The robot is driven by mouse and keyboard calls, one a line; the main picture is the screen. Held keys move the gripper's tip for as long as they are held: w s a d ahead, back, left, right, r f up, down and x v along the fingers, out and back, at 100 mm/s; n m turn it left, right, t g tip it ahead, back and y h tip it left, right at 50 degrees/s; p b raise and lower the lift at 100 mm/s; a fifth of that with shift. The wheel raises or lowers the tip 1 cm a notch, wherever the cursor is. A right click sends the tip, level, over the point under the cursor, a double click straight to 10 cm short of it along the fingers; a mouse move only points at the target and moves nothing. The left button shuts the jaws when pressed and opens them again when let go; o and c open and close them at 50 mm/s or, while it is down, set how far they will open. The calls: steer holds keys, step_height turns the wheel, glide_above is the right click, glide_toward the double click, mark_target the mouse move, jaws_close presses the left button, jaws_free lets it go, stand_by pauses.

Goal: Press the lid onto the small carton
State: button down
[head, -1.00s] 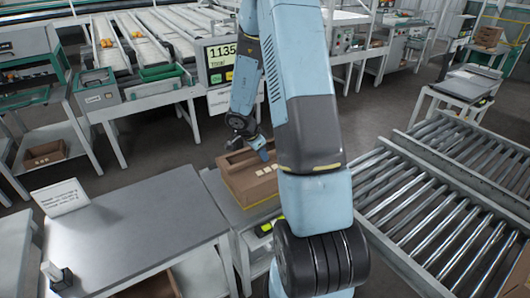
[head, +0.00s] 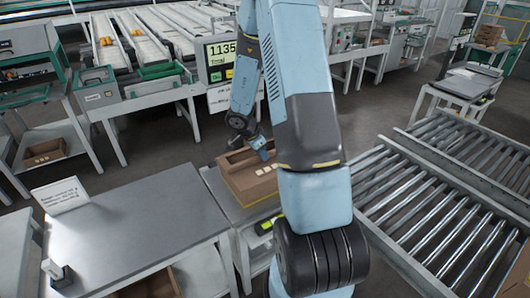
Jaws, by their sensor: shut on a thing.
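A brown cardboard carton (head: 257,189) sits on the scale table near the middle of the head view. A flat brown lid-like panel with small pale patches (head: 262,170) shows at its top. My gripper (head: 264,154) is low over the carton's back right part, pointing down, small in view and partly hidden by my own arm. It appears shut on the lid at its edge. The arm hides the carton's right side, and I cannot tell whether the lid is fully seated.
A grey table (head: 130,225) with a white sign (head: 61,196) stands at the left. A roller conveyor (head: 440,215) fills the right. A scale display (head: 220,62) stands behind the carton. Another brown carton (head: 45,160) is on a shelf at far left.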

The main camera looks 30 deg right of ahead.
steer(key=shift+f, duration=0.3)
steer(key=c, duration=0.9)
jaws_free()
steer(key=shift+c, duration=0.2)
steer(key=shift+c, duration=0.2)
steer(key=shift+c, duration=1.4)
steer(key=shift+r, duration=4)
